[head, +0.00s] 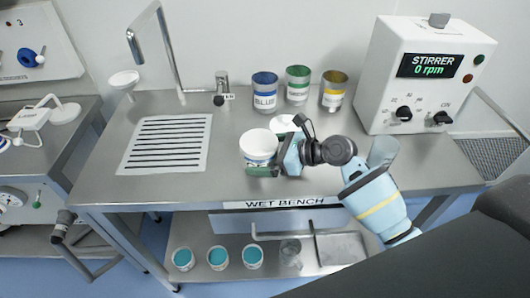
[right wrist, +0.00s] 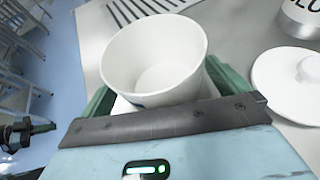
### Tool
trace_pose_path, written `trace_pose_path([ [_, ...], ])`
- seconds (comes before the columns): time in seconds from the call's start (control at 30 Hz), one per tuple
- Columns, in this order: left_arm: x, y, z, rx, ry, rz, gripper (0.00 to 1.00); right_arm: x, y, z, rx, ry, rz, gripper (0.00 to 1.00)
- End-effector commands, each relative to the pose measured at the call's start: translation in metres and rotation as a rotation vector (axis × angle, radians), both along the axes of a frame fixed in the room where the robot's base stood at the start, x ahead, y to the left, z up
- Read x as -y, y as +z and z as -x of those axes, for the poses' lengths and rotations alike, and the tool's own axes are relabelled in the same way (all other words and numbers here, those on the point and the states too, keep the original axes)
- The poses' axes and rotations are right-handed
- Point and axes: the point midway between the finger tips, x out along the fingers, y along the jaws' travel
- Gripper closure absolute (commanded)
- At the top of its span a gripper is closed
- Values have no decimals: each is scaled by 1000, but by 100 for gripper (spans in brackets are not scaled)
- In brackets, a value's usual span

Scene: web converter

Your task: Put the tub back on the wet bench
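The white tub (head: 258,148) is at the front middle of the wet bench (head: 220,190), near the edge with the label. It stands about upright, open at the top, and its inside looks white and empty in the right wrist view (right wrist: 155,60). My right gripper (head: 267,166) has its green fingers on both sides of the tub and appears closed on it. Whether the tub's base touches the bench top is hidden by the fingers. My left gripper is not in view.
A white lid (head: 284,123) lies behind the tub. Blue (head: 264,92), green (head: 298,86) and yellow (head: 335,92) labelled cans stand at the back. The stirrer (head: 425,75) is at right. A slotted drain (head: 167,144) is left. Teal-filled tubs (head: 218,257) are on the lower shelf.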

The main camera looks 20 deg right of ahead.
Motion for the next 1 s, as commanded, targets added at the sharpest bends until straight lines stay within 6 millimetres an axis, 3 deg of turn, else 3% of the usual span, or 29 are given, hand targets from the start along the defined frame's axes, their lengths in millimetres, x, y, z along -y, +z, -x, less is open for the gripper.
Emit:
trace_pose_path([
  [0.27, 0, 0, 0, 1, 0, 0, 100, 4, 5, 3, 1, -1, 2, 0],
  [0.7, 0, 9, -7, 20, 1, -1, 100, 62, 36, 50, 1, -1, 2, 0],
  [1.0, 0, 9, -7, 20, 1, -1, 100, 85, 48, 68, 1, 0, 1, 0],
])
